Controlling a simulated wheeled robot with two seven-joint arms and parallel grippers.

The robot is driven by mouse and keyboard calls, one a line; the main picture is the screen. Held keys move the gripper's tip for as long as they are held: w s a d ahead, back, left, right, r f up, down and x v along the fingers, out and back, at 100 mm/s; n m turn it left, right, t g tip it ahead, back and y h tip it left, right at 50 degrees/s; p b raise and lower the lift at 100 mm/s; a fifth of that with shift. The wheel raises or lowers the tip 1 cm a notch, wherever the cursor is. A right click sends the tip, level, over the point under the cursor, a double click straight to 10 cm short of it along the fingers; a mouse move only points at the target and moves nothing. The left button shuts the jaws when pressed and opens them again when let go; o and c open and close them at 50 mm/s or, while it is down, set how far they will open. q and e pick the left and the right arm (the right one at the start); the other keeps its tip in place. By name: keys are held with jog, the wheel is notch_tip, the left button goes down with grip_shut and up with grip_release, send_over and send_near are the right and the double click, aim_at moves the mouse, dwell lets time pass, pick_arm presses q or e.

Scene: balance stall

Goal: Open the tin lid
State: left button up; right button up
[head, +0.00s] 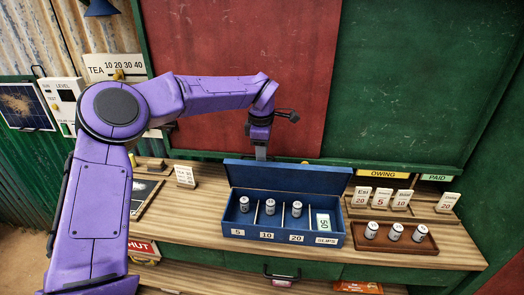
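The blue tin (275,240) stands on the wooden counter with its compartments in plain view. Its lid (290,178) is raised at the back edge of the tin, inner face toward me. My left gripper (261,155) points down at the lid's top edge, left of the lid's middle. Its fingertips are small and partly hidden by the lid, so I cannot tell whether they touch it or are open or shut. Inside the tin, white cylinders stand in the compartments marked 5, 10 and 20, and a green slip (322,222) stands in the one marked SLIPS. My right gripper is not in view.
A brown tray (394,245) with three white cylinders stands right of the tin. White cards (382,198) stand in a rack behind it, and another card (447,202) stands farther right. A small card (185,176) stands left of the tin. A red and green wall rises behind the counter.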

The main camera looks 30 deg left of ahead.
pick_arm(q)
notch_tip(320, 180, up, 10)
jog(key=s, duration=0.1)
jog(key=shift+d+r+b, duration=0.2)
jog(key=shift+d+b, duration=0.15)
jog(key=shift+b, duration=0.05)
jog(key=shift+s, duration=0.1)
